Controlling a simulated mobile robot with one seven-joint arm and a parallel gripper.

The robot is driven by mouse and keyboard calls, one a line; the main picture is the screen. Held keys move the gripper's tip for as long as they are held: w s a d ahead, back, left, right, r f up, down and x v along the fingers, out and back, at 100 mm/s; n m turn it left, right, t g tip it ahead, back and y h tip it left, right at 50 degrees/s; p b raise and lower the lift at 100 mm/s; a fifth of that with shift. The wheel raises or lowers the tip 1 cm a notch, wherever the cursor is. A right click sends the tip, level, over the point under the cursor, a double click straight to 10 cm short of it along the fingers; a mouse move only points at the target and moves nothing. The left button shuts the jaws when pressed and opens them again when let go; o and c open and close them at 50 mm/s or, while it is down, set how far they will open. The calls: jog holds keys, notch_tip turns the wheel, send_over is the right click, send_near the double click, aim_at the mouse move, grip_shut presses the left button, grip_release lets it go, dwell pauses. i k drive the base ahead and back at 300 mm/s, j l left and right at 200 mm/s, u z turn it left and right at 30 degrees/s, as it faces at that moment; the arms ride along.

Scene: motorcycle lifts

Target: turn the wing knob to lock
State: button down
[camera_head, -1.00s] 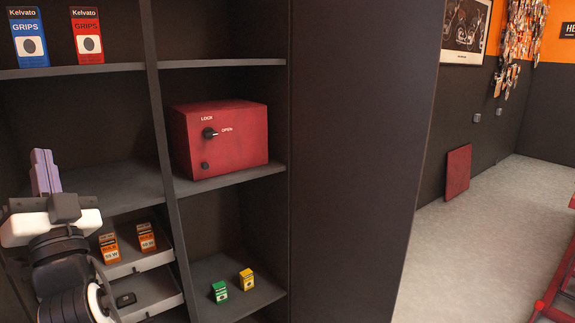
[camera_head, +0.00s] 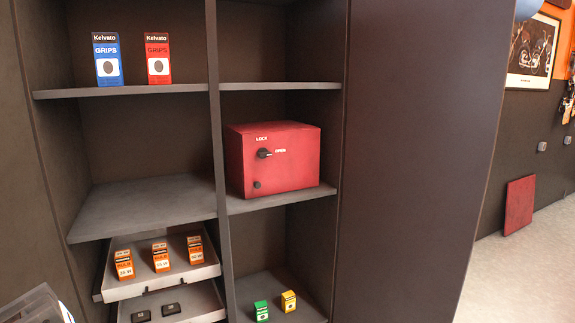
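A red box (camera_head: 292,168) stands on the middle shelf of the right column of a dark cabinet. Its front carries a black wing knob (camera_head: 264,154), with the word LOCK above it and OPEN to its right. The knob's wing appears to point right, towards OPEN. A small dark round part (camera_head: 257,185) sits below the knob.
Grips boxes, blue (camera_head: 106,59) and red (camera_head: 158,58), stand on the upper left shelf (camera_head: 125,90). Green (camera_head: 261,310) and yellow (camera_head: 289,301) boxes sit lower right. The middle left shelf (camera_head: 150,208) is bare.

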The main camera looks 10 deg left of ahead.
aim_at(262, 153)
jog(key=i+z, duration=0.2)
jog(key=i, duration=0.3)
jog(key=i+j+z, duration=0.25)
jog(key=i, duration=0.25)
jog(key=l, duration=0.1)
